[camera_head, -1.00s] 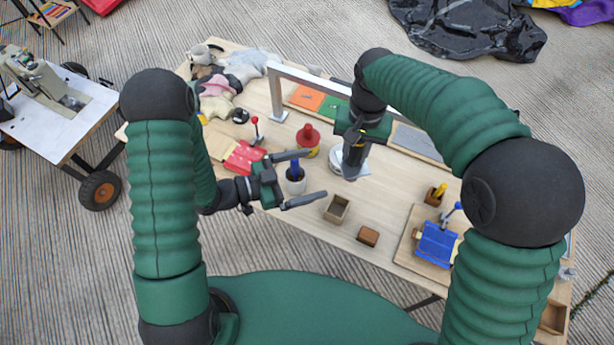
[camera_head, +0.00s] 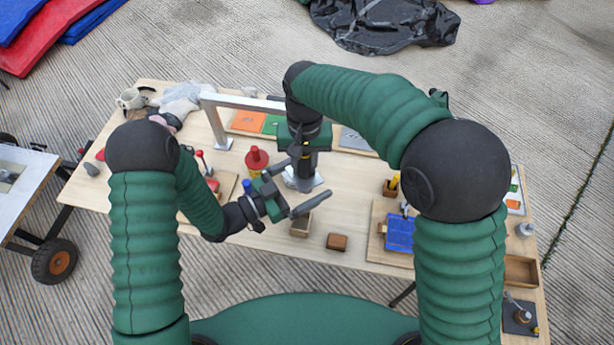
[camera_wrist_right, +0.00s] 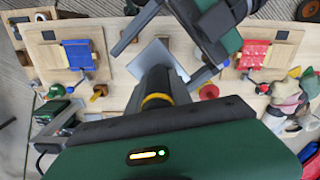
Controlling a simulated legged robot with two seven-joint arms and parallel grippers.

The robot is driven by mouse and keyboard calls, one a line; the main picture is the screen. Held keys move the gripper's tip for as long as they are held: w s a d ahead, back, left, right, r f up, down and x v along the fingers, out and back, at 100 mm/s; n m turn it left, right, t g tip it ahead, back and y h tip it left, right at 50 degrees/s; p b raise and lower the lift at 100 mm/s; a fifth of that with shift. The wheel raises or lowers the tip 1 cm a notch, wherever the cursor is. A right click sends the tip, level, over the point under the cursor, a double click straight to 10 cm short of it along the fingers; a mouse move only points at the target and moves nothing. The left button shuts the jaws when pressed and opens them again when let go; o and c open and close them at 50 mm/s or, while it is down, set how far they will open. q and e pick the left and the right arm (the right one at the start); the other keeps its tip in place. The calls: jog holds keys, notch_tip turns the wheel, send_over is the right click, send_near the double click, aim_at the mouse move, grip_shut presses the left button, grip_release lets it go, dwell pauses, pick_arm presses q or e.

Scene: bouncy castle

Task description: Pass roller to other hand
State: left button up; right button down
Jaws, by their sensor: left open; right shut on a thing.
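The roller shows as a dark cylinder (camera_head: 307,168) with a yellow band, clearer in the wrist view (camera_wrist_right: 156,92). My right gripper (camera_head: 304,148) is shut on it from above and holds it pointing down over the table. My left gripper (camera_head: 313,175) is open, its two fingers reaching from the left to either side of the roller in the picture. In the wrist view the left gripper (camera_wrist_right: 155,66) comes in from the top, its fingers spread. I cannot tell whether they touch the roller. The roller's lower end is partly hidden.
A pale grey plate (camera_wrist_right: 150,58) lies below the roller. A red knobbed jar (camera_head: 257,160), a small open wooden box (camera_head: 301,227), a brown block (camera_head: 337,242) and a blue clamp-like fixture (camera_head: 400,232) stand around. A grey metal frame (camera_head: 215,125) spans the table's back.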

pick_arm(q)
jog(key=c, duration=2)
jog(key=shift+r, duration=0.1)
jog(key=shift+c, duration=0.2)
pick_arm(e)
jog(key=c, duration=1.2)
grip_release()
jog(key=shift+c, duration=0.2)
pick_arm(q)
grip_shut()
pick_arm(e)
jog(key=shift+o, duration=0.8)
